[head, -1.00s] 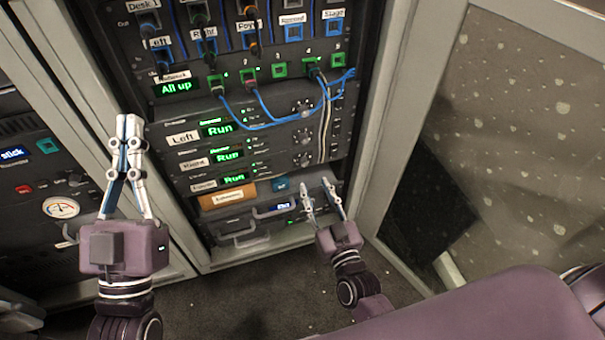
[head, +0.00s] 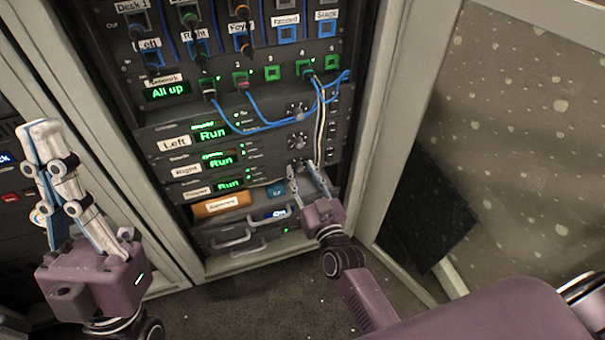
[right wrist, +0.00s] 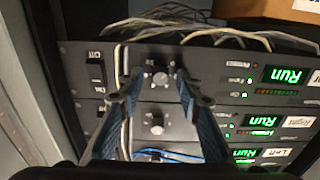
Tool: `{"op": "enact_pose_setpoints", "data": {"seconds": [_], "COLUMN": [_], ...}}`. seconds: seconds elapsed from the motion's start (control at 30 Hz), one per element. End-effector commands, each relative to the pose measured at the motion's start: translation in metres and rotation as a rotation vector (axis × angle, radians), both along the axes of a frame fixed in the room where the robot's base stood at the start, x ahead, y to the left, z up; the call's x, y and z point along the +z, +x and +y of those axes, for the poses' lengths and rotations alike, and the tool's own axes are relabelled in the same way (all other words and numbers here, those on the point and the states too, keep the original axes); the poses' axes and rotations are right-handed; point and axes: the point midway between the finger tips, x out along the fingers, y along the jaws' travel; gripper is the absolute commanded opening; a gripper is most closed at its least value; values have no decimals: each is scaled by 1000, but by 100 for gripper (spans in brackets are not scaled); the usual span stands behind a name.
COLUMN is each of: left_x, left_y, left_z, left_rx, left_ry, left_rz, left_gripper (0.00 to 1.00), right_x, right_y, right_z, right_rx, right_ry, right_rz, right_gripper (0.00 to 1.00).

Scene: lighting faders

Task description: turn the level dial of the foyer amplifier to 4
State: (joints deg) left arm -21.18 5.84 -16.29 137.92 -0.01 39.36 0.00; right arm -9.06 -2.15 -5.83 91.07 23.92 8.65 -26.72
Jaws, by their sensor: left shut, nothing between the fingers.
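The foyer amplifier (head: 197,193) is the lowest of three stacked amplifiers with green "Run" displays; its small label is blurred. In the upside-down right wrist view it is the top unit, and its level dial (right wrist: 159,77) is a round silver knob whose setting I cannot read. My right gripper (head: 302,167) is open, its fingertips on either side of that dial in the right wrist view (right wrist: 160,80). I cannot tell whether they touch it. In the head view the fingers hide most of the dial. My left gripper (head: 45,130) is shut and empty, away at the left.
The Right amplifier's dial (head: 297,142) and the Left amplifier's dial (head: 297,112) sit above. Blue cables (head: 262,127) hang near them. A rocker switch (right wrist: 95,73) is beside the foyer dial. An orange box (head: 221,204) and drawer handles (head: 238,242) are below. A cabinet door (head: 500,150) stands right.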

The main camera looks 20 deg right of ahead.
Motion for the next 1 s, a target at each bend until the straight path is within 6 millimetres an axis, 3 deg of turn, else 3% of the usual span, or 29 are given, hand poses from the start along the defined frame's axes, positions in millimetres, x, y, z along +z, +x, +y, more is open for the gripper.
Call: {"op": "enact_pose_setpoints", "data": {"seconds": [0.13,0.43,0.77,1.0], "left_x": [0,0,0,-17], "left_y": [0,0,4,39], "left_z": [0,0,-1,-8], "left_rx": [0,1,1,10], "left_ry": [0,1,6,58], "left_rz": [1,1,17,191], "left_gripper": [0,0,0,0], "right_x": [0,0,0,2], "right_y": [0,0,0,0], "right_z": [0,0,0,0], "right_rx": [0,0,0,2], "right_ry": [0,0,20,130], "right_rz": [0,0,1,5], "right_gripper": [32,0,0,0]}}
